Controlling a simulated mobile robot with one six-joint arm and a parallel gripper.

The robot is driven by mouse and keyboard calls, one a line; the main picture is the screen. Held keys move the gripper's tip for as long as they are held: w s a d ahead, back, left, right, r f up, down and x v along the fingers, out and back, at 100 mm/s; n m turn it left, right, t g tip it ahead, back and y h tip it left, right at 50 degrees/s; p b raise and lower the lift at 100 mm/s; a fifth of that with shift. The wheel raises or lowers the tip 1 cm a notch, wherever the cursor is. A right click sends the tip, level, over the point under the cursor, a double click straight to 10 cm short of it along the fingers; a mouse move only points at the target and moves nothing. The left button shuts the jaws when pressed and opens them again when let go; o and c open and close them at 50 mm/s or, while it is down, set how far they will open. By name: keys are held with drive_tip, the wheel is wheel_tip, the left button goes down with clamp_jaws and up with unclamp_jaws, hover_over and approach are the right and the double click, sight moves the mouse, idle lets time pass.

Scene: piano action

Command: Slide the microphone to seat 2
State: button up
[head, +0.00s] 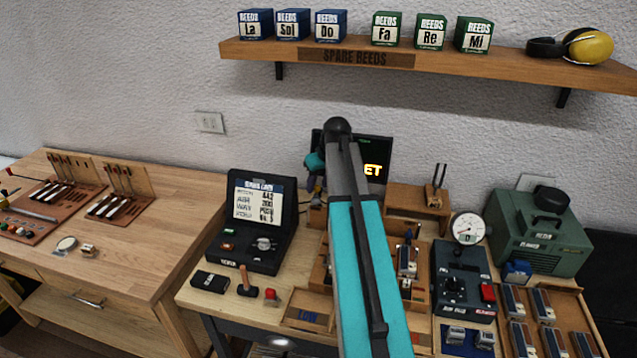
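My arm reaches up through the middle of the picture and covers the centre of the workbench. Part of my wrist shows left of the arm's upper end, by the dark screen (374,165). My gripper's fingers cannot be made out behind the arm. A wooden rack (421,285) stands on the bench behind my arm, with grey-topped reed blocks (407,262) in its right part. A small dark upright piece (408,236) stands over these blocks; I cannot tell whether it is the microphone. The seat numbers cannot be read, and much of the rack is hidden.
An open black case (252,228) stands left of the arm, with a small hammer (246,283) before it. A dark control box (463,285) with a gauge (467,228), a green machine (541,240) and a block tray (577,305) are right. A shelf (460,72) hangs above.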

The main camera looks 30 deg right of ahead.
drive_tip(key=shift+c, duration=0.2)
clamp_jaws()
idle(0.3)
